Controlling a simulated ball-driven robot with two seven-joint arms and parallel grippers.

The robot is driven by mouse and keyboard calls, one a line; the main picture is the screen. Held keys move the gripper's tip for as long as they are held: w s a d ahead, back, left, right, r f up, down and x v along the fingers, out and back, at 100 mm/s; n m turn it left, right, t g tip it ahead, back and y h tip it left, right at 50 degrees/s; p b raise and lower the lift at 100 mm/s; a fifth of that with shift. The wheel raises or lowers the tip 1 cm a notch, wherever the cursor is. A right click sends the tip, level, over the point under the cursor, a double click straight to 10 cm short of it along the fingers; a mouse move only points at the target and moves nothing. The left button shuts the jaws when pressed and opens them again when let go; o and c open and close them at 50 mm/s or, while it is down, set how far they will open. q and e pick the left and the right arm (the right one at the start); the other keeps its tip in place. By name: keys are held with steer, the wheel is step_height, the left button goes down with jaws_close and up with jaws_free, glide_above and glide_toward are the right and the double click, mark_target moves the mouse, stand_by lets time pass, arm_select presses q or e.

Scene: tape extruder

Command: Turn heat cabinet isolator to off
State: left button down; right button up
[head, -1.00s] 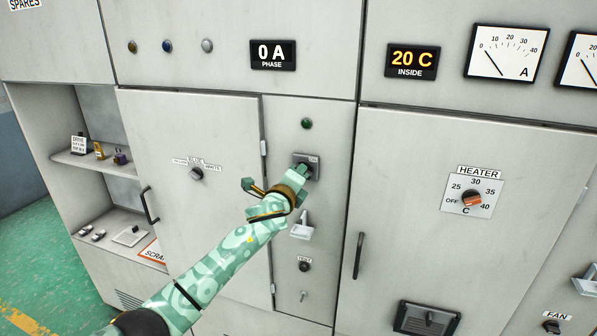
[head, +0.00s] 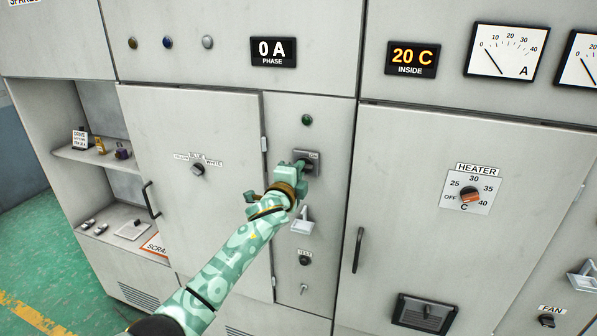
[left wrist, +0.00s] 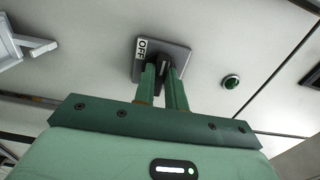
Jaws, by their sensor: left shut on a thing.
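The isolator is a grey square plate (head: 313,155) with a dark handle, on the narrow panel between two cabinet doors. In the left wrist view, its plate (left wrist: 181,57) carries a white OFF label (left wrist: 141,47). My left gripper (head: 301,167) is at the isolator and partly covers it in the head view. In the left wrist view, the two green fingers of my left gripper (left wrist: 164,72) are shut on the dark isolator handle (left wrist: 163,60). The fingers hide part of the handle, so its exact angle is hard to tell. My right gripper is not in view.
A green lamp (head: 306,119) is above the isolator. A pale protruding handle (head: 302,222) and a TEST knob (head: 304,260) are below it. A HEATER dial (head: 471,195) is on the right door. Door handles (head: 358,250) stick out nearby.

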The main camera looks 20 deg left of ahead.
arm_select(q)
steer(key=shift+f, duration=0.15)
steer(key=c, duration=1.4)
jaws_free()
steer(key=shift+c, duration=0.2)
steer(key=s, duration=1.6)
steer(key=shift+s+a, duration=0.2)
steer(key=shift+a, duration=0.15)
